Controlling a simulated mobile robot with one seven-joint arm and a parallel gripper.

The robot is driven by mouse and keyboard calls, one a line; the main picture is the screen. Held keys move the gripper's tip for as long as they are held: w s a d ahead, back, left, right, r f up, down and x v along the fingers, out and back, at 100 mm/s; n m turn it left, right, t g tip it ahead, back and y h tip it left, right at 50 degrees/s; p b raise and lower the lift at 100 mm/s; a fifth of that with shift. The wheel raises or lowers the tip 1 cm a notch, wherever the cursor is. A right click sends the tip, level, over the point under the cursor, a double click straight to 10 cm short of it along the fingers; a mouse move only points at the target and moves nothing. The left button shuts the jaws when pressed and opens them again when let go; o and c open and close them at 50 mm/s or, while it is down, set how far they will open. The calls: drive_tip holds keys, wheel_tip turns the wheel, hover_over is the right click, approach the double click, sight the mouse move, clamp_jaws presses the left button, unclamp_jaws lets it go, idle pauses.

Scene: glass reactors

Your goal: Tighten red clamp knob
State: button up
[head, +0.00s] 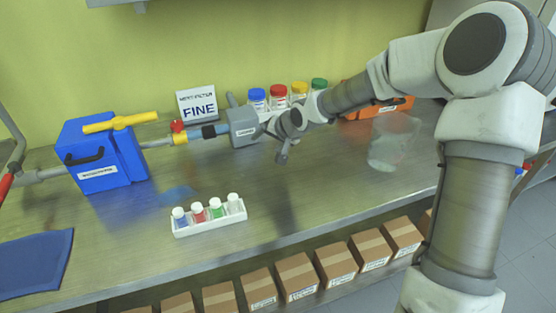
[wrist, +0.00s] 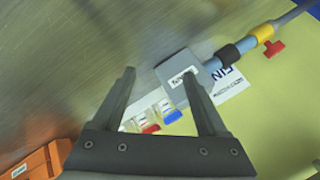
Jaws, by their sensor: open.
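The red clamp knob (head: 177,126) sits on the pipe line between the blue box and the grey housing, beside a yellow fitting (head: 180,138). In the wrist view the red knob (wrist: 273,48) is at the upper right, next to the yellow band, well apart from my fingers. My gripper (wrist: 158,62) is open with nothing between its fingers. In the head view my gripper (head: 282,155) hangs right of the grey housing (head: 243,127), over the bench; it is apart from the knob.
A blue box (head: 100,160) with a yellow lever (head: 120,122) stands at left. A white rack (head: 208,226) of small capped bottles is at the front. Coloured-lid jars (head: 278,95), a FINE sign (head: 197,104) and a clear beaker (head: 393,145) stand farther back.

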drive_tip(key=s, duration=0.1)
drive_tip(key=s+f+m+g, duration=0.1)
drive_tip(key=s, duration=0.1)
drive_tip(key=s+d+g, duration=0.1)
drive_tip(key=s, duration=0.1)
drive_tip(key=shift+s+f+m, duration=0.25)
drive_tip(key=shift+f+m, duration=0.1)
drive_tip(key=shift+m, duration=0.05)
drive_tip(key=shift+a, duration=0.1)
